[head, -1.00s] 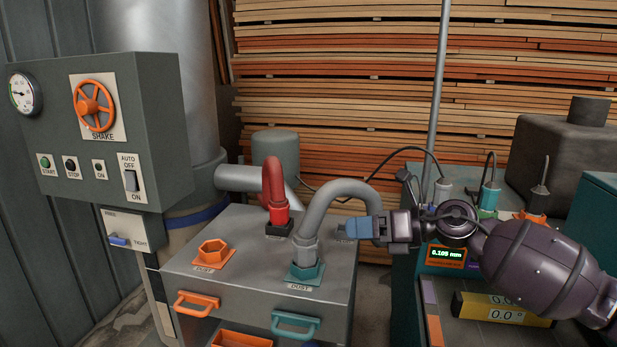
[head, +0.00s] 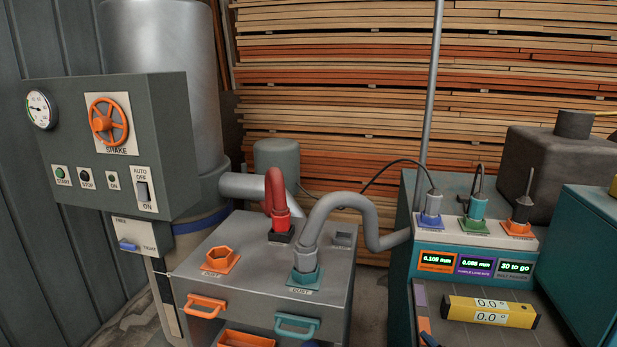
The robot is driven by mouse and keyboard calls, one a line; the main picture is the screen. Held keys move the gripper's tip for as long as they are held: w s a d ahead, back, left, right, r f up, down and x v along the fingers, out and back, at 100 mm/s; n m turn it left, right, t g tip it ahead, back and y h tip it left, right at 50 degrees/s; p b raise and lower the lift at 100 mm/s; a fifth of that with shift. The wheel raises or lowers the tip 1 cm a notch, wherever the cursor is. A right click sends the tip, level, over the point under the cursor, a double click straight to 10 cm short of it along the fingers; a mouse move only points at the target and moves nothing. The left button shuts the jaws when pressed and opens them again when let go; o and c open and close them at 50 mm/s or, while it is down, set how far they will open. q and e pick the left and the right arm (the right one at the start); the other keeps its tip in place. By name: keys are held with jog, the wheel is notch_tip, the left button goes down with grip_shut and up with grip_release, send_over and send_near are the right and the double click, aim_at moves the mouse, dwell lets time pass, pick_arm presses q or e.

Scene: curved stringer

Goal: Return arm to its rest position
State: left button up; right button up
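Neither of my grippers shows clearly in the head view. The grey hose (head: 345,203) rises from the teal DUST socket (head: 304,278) on the grey cabinet and bends down and right to the teal machine, with nothing holding it. A red elbow pipe (head: 275,192) stands in a black socket behind it. The orange DUST socket (head: 221,259) is empty. Small dark and blue bits at the bottom edge, near the teal machine's front, are too cut off to identify.
A grey control panel (head: 107,178) with an orange SHAKE wheel (head: 108,122) stands at left.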

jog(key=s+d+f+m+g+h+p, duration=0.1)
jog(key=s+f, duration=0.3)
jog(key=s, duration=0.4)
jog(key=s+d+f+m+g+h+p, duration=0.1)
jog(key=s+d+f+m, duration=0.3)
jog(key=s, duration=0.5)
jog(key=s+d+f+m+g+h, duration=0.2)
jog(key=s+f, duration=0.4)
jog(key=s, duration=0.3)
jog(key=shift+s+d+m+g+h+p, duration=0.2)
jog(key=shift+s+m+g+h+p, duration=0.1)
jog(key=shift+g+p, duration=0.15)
